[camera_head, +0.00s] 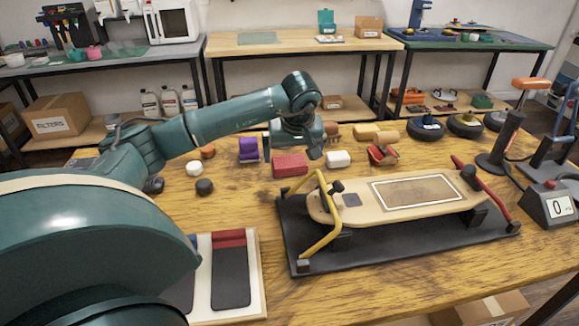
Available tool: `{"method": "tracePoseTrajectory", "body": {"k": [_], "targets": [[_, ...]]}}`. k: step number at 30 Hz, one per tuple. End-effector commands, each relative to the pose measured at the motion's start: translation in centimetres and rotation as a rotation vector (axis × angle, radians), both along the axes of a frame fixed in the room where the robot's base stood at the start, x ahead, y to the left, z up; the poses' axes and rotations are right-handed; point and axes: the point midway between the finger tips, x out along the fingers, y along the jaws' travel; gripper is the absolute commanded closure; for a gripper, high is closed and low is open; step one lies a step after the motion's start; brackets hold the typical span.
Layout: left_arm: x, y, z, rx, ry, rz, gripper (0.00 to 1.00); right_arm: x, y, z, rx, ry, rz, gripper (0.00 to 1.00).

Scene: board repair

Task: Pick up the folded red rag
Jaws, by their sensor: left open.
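The folded red rag (290,165) looks like a small red block lying on the wooden table, behind the left end of the skateboard. My left arm reaches in from the left. My left gripper (300,149) is open and hangs pointing down just above and behind the rag, slightly to its right. It appears apart from the rag, though the exact gap is hard to tell. Nothing shows between its fingers. My right gripper is not in view.
A purple item (248,150) stands left of the rag and a white block (339,159) right of it. A skateboard deck (330,206) sits in a stand with yellow and red arms on a black mat (380,248). Wheels, a pump and a scale (548,205) are at right.

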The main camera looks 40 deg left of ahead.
Motion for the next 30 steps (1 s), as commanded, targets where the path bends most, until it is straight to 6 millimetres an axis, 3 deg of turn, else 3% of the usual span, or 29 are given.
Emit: {"method": "tracePoseTrajectory", "body": {"k": [9, 18, 30], "targets": [[0.7, 1.3, -4.2, 0.000, 0.001, 0.001, 0.00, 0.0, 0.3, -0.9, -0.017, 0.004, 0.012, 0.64], [0.9, 1.5, -4.6, -0.001, -0.001, 0.000, 0.00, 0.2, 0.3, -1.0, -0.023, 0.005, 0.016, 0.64], [0.9, 1.5, -4.6, 0.000, 0.000, 0.000, 0.32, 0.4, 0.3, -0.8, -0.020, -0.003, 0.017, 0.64]]}}
